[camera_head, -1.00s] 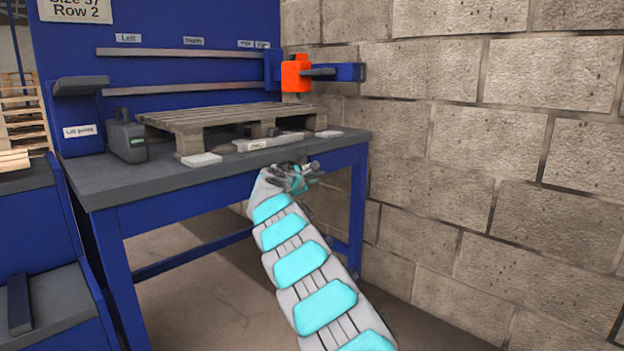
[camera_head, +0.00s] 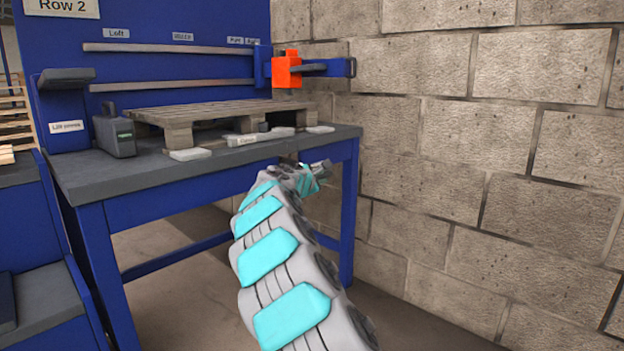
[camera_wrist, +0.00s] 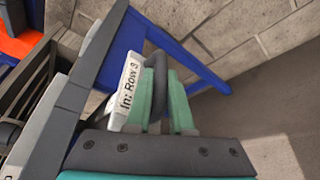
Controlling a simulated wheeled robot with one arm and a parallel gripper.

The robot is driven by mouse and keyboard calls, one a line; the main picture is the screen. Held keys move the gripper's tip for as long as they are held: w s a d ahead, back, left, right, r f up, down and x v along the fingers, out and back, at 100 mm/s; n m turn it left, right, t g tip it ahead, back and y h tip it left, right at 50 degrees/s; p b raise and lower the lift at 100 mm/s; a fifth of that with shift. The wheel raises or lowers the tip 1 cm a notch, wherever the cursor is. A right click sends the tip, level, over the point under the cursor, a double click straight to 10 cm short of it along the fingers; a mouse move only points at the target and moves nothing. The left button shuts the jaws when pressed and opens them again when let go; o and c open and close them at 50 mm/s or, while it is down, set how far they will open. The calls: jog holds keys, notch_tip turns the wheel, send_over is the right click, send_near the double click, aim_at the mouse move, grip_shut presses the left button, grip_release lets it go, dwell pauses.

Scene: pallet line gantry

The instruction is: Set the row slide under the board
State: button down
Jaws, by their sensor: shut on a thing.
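My gripper (camera_wrist: 160,98) has its green fingers shut around a dark looped handle (camera_wrist: 157,62) in the wrist view. A white label (camera_wrist: 127,92) beside the handle reads "In: Row 3". The handle seems to belong to the row slide, whose body I cannot make out. In the head view my gripper (camera_head: 318,173) is small, just in front of the bench's front edge, and what it holds is unclear there. A wooden pallet (camera_head: 200,111) of boards lies on the grey bench top (camera_head: 110,178).
An orange carriage (camera_head: 287,72) with a dark arm sits on the blue back frame at right. A lift lever (camera_head: 68,77) and a dark box (camera_head: 115,135) stand at left. A block wall (camera_head: 450,150) bounds the right side. Floor below the bench looks clear.

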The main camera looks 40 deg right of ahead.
jog(key=s+b, duration=0.1)
jog(key=s, duration=0.8)
jog(key=shift+s+d+f, duration=0.15)
jog(key=shift+s+d, duration=0.2)
jog(key=shift+d, duration=0.05)
jog(key=c, duration=1.1)
grip_release()
jog(key=shift+s, duration=0.1)
jog(key=v, duration=0.7)
jog(key=shift+s+a, duration=0.15)
jog(key=shift+a, duration=0.2)
